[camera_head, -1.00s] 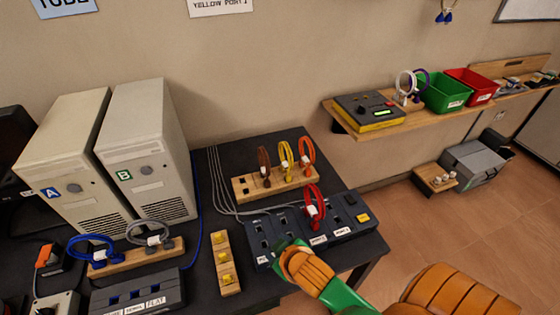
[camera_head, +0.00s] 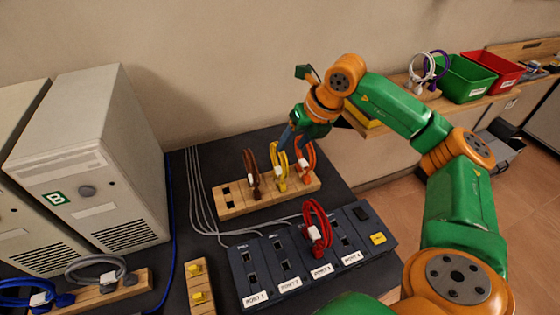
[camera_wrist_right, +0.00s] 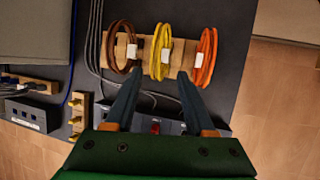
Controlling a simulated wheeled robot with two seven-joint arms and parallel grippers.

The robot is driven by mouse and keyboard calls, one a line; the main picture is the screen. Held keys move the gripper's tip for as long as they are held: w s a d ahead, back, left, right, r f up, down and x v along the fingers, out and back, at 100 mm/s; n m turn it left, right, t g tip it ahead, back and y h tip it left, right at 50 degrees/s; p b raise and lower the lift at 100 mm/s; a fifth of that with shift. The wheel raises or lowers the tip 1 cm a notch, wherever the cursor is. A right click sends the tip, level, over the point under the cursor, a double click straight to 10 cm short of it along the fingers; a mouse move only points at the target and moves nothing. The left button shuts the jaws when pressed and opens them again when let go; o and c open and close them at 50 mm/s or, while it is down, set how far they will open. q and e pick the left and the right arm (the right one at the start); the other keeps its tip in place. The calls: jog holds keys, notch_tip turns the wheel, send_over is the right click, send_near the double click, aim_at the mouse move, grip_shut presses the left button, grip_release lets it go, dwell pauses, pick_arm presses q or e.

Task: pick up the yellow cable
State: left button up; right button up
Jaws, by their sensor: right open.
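The yellow cable (camera_head: 280,166) is a coiled loop with a white tag, standing in a wooden block (camera_head: 235,205) between a brown cable (camera_head: 251,172) and an orange cable (camera_head: 306,160). In the right wrist view the yellow cable (camera_wrist_right: 161,45) lies ahead of the fingertips, near the middle between them. My right gripper (camera_wrist_right: 156,85) is open and empty, its two fingers apart. In the head view my right gripper (camera_head: 291,138) hangs just above the yellow cable and partly overlaps its top. My left gripper is not in view.
A dark port box (camera_head: 275,293) with a red cable (camera_head: 318,228) stands in front of the block. A grey computer tower (camera_head: 90,160) marked B is at left. A shelf with green (camera_head: 466,78) and red bins (camera_head: 505,75) is at the back right.

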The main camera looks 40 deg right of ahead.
aim_at(278, 172)
jog(key=shift+w+a+f+p, duration=0.5)
jog(key=shift+w+f+p, duration=0.3)
jog(key=shift+p, duration=0.35)
jog(key=x, duration=0.3)
jog(key=shift+w+d+f+p, duration=0.1)
jog(key=shift+w+f+p, duration=0.15)
jog(key=shift+w+p, duration=0.05)
jog(key=shift+w+f, duration=0.15)
jog(key=shift+f, duration=0.2)
jog(key=shift+r, duration=0.1)
jog(key=c, duration=0.4)
grip_shut()
